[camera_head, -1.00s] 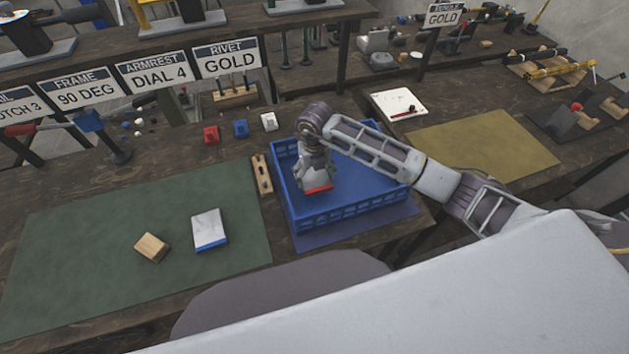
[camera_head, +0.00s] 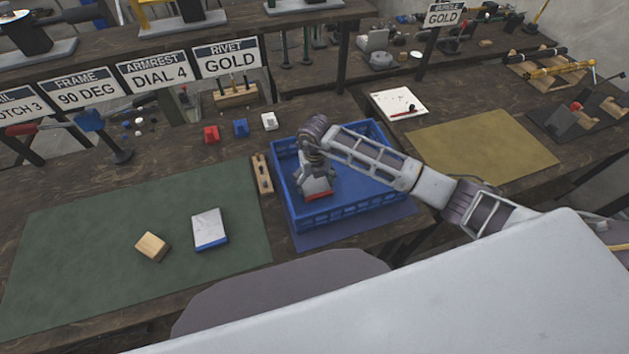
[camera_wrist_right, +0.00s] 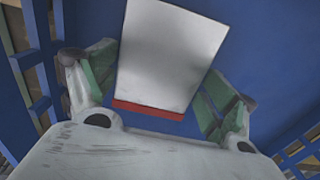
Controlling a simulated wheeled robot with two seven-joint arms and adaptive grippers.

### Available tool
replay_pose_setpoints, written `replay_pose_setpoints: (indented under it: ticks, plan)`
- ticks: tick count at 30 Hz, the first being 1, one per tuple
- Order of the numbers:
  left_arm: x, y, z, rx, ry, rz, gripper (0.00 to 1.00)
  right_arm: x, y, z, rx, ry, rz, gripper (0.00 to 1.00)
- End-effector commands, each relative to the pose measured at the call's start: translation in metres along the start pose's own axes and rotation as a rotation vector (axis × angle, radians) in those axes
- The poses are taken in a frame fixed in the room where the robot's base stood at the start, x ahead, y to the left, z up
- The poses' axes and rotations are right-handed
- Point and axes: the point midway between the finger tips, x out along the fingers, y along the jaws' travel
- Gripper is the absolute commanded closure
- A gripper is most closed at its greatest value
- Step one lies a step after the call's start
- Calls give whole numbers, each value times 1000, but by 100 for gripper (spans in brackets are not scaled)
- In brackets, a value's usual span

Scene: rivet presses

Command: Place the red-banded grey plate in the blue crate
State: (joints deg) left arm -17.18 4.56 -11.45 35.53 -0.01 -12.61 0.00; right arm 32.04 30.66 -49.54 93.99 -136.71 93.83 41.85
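The red-banded grey plate (camera_head: 316,187) is inside the blue crate (camera_head: 352,212). Its red band faces the near side. My right gripper (camera_head: 317,181) reaches down into the crate from above, with the plate between its fingers. In the right wrist view the pale plate (camera_wrist_right: 165,55) lies between the green finger pads, its red band close to the palm, with blue crate surface around it. The pads appear to touch its two sides. Whether the plate touches the crate floor is hard to tell. My left gripper is not in view.
A blue-banded plate (camera_head: 209,230) and a wooden block (camera_head: 152,246) lie on the green mat (camera_head: 100,235). A wooden strip (camera_head: 262,174) is just left of the crate. Small red, blue and white blocks stand behind it. The yellow mat (camera_head: 485,143) at right is clear.

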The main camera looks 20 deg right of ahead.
Motion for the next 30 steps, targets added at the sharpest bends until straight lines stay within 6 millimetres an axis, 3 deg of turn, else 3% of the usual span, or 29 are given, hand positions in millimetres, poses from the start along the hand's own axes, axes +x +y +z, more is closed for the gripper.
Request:
replay_pose_setpoints:
  ticks: [19,30]
  plan:
    - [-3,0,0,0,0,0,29,-4,0,0,0,0,0,0]
    - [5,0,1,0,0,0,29,-46,0,1,-1,-4,0,0]
